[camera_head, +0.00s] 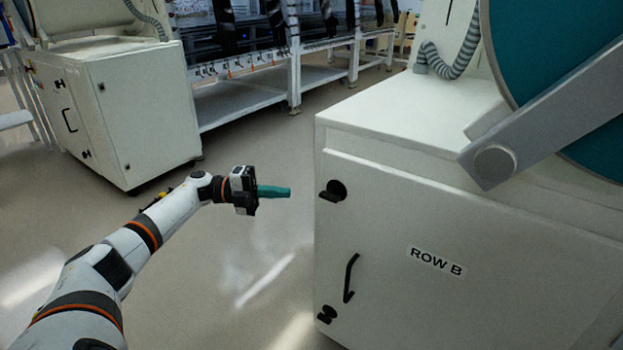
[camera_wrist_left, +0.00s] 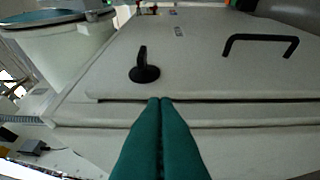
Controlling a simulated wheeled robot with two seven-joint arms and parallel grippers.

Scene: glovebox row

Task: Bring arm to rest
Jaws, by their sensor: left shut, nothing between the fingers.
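My left arm comes in from the lower left in the head view. Its gripper (camera_head: 289,192) has teal fingers pressed together with nothing between them. It points right, over the open floor, a little left of the white cabinet marked ROW B (camera_head: 440,225). In the left wrist view the shut teal fingertips (camera_wrist_left: 160,101) point toward a pale cabinet panel (camera_wrist_left: 200,75) with a black knob and a black bar handle. I cannot tell whether the fingertips touch it. My right gripper is in neither view.
A large teal disc with a grey arm (camera_head: 545,110) stands on the ROW B cabinet. That cabinet's black handle (camera_head: 349,278) sticks out. Another white cabinet (camera_head: 125,115) stands at back left, beside a long white bench (camera_head: 240,98). The grey floor (camera_head: 215,255) between is clear.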

